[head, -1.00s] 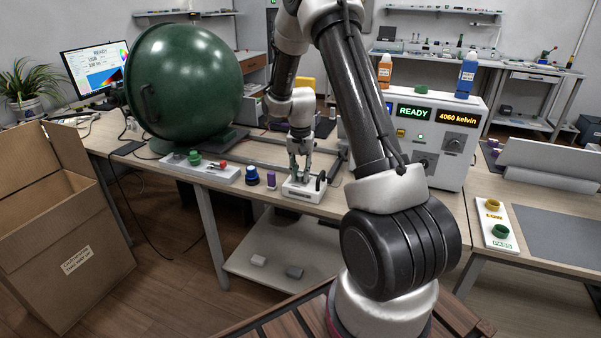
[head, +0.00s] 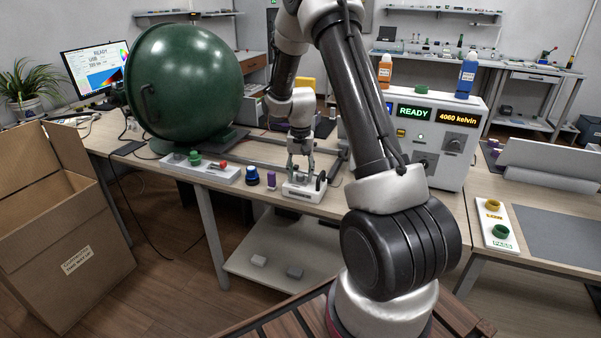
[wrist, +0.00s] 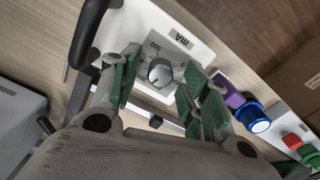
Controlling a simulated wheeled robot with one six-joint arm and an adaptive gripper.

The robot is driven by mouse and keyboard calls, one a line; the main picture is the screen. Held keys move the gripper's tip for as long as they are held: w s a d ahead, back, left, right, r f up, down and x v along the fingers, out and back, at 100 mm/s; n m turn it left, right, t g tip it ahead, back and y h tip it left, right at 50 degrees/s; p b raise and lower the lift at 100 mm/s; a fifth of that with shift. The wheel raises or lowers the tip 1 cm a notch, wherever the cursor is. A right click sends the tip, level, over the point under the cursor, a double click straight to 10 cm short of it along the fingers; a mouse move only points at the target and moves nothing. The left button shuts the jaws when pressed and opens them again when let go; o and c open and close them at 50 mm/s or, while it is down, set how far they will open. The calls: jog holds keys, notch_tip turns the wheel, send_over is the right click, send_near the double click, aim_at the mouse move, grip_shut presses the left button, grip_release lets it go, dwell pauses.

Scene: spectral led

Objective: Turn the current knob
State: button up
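The current knob (wrist: 160,73) is a round silver-grey dial with a pointer on a grey scale plate. The plate sits on a white box (wrist: 205,60) marked "mA". In the head view the white box (head: 304,192) stands at the bench's front edge, with my gripper (head: 300,170) over it, pointing down. In the wrist view my gripper (wrist: 160,88) is open, its green-padded fingers apart on either side of the knob. A gap shows between knob and pads. The knob is too small to make out in the head view.
A black handle (wrist: 90,35) rises at one side of the box. A purple item (head: 271,181) and a blue-topped knob (head: 253,177) stand left of it. The green sphere (head: 190,85) is farther left; the READY instrument (head: 455,160) is right.

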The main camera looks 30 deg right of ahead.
aim_at(301, 174)
notch_tip(301, 174, up, 12)
dwell(0.6)
dwell(1.5)
jog(key=s+a+r+n+t, duration=0.1)
jog(key=s+r, duration=0.4)
jog(key=s, duration=0.5)
jog(key=s+a+r+n+t, duration=0.2)
jog(key=s+a+r+n, duration=0.1)
jog(key=s, duration=0.7)
jog(key=s+a+r+n+t, duration=0.1)
jog(key=s+a+r+n, duration=0.2)
jog(key=s+r, duration=0.4)
jog(key=s, duration=0.4)
jog(key=shift+a, duration=0.15)
